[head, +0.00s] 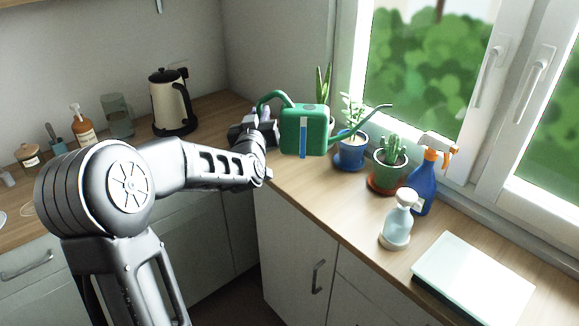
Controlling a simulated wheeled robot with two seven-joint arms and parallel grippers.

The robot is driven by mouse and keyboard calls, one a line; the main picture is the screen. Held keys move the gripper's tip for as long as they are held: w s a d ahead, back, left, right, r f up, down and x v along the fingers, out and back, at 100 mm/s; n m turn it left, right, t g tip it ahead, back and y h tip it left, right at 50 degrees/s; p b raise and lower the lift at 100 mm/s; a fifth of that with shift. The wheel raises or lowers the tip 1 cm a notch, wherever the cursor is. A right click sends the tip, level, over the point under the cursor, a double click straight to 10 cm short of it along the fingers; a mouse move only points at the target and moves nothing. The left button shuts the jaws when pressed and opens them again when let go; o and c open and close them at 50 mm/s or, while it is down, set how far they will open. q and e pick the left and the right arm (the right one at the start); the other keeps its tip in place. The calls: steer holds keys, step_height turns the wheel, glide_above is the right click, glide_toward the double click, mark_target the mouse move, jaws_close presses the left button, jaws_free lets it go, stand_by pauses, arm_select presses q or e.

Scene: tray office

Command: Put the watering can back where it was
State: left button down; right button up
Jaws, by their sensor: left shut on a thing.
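The green watering can (291,133) has a blue and white strip on its side, a looped handle at the left and a thin spout pointing right. My left gripper (266,122) is at the handle side of the can and shut on it. The can looks upright and appears held above the wooden counter, in front of the potted plants. Its body hides part of the plants behind it, and the gripper's fingertips are partly hidden at the handle. My right gripper is not in view.
Right of the can stand a blue-potted plant (350,158), a cactus (390,150), a blue spray bottle (424,192), a pale spray bottle (398,222) and a white flat box (474,278). A kettle (170,105) stands at the back left. The window (440,70) borders the counter.

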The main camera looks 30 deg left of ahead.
arm_select(q)
steer(key=shift+f+p, duration=0.35)
steer(key=shift+f, duration=2.45)
step_height(320, 180, down, 4)
steer(key=shift+r, duration=0.2)
steer(key=c, duration=1.8)
jaws_free()
steer(key=shift+f, duration=0.25)
steer(key=o, duration=0.5)
steer(key=shift+r, duration=0.1)
